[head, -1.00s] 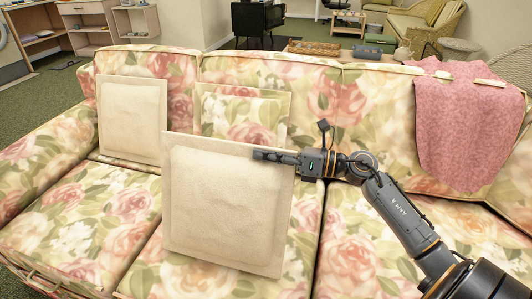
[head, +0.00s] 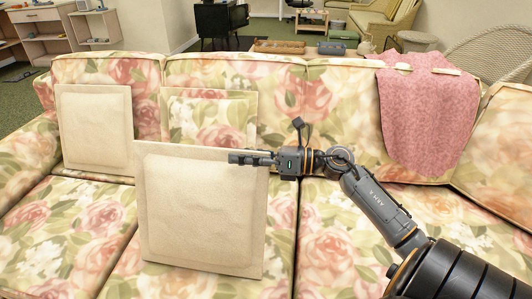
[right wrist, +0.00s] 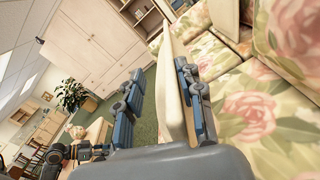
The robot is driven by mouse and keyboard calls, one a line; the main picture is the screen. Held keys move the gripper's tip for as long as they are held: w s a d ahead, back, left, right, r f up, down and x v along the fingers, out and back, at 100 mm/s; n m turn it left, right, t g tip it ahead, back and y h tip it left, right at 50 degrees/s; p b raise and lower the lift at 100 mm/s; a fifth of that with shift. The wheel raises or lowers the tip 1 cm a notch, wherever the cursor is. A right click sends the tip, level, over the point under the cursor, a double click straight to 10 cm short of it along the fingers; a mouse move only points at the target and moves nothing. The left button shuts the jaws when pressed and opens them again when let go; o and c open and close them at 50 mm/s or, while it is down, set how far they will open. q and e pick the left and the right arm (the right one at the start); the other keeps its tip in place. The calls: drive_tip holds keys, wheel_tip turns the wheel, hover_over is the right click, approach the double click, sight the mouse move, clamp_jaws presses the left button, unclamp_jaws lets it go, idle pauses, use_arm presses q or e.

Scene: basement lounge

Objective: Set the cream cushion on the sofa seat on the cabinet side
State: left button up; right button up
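A square cream cushion (head: 200,205) stands nearly upright on the middle of the floral sofa seat (head: 75,225), apart from the backrest. Another cream cushion (head: 95,125) leans on the backrest at the left. My right gripper (head: 235,157) is at the near cushion's upper right corner, with a finger in front of its face. In the right wrist view the fingers (right wrist: 160,95) are spread; the cushion's edge (right wrist: 170,80) lies between them, close to the right finger, with a gap to the left one.
A floral cushion (head: 208,112) leans on the backrest behind the near cream one. A pink throw (head: 428,115) hangs over the backrest at the right. A tall pale cabinet (right wrist: 95,45) and a plant (right wrist: 71,95) show in the right wrist view.

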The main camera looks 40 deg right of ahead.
drive_tip(key=v, duration=1)
drive_tip(key=shift+s, duration=0.1)
idle(0.5)
